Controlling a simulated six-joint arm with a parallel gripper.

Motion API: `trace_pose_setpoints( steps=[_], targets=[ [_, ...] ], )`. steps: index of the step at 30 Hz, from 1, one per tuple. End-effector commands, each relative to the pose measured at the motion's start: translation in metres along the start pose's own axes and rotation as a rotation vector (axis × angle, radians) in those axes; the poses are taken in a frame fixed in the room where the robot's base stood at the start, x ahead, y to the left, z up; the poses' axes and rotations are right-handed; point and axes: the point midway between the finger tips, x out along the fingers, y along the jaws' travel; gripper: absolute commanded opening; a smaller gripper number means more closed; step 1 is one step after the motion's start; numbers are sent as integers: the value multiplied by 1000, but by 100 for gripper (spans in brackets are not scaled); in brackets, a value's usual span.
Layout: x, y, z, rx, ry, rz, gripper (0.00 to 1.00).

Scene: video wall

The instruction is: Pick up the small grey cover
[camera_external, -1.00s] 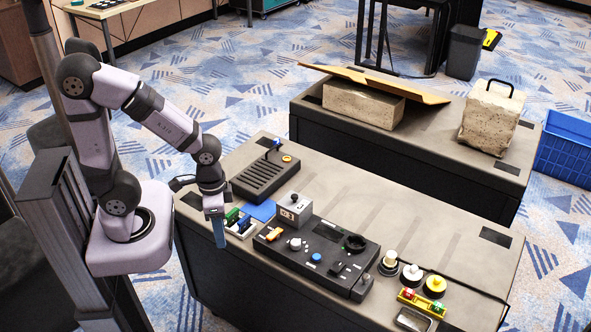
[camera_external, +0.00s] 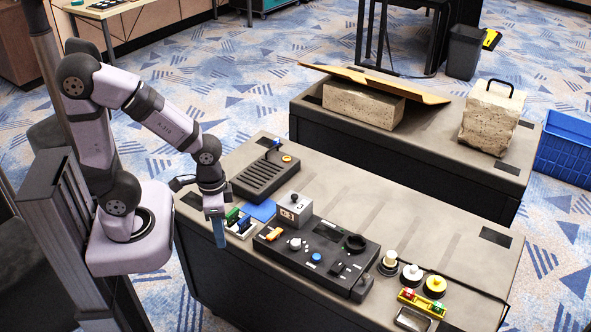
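A small grey box-shaped cover (camera_external: 294,210) with a dark knob on top and a marking on its front stands at the back edge of the black control panel (camera_external: 305,262). My gripper (camera_external: 219,240) points straight down at the table's near left edge, left of the panel and well apart from the cover. Its blue-grey fingers overlap from this side, so I cannot tell whether they are open or shut. I see nothing hanging from them.
Green and blue pieces in a white holder (camera_external: 240,227) stand just right of my gripper. A ribbed black unit (camera_external: 264,177) lies behind. Round knobs (camera_external: 411,274), a red-green-yellow piece (camera_external: 421,303) and a metal tray (camera_external: 412,319) are at right. The table's back middle is clear.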

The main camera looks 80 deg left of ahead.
Motion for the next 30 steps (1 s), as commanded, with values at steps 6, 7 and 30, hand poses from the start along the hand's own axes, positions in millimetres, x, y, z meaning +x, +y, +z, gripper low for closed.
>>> trace_pose_setpoints(
  steps=[6,7,30],
  targets=[
    [0,0,0,0,0,0,39],
    [0,0,0,0,0,0,39],
    [13,-2,-3,-204,-89,70,84]
  ],
)
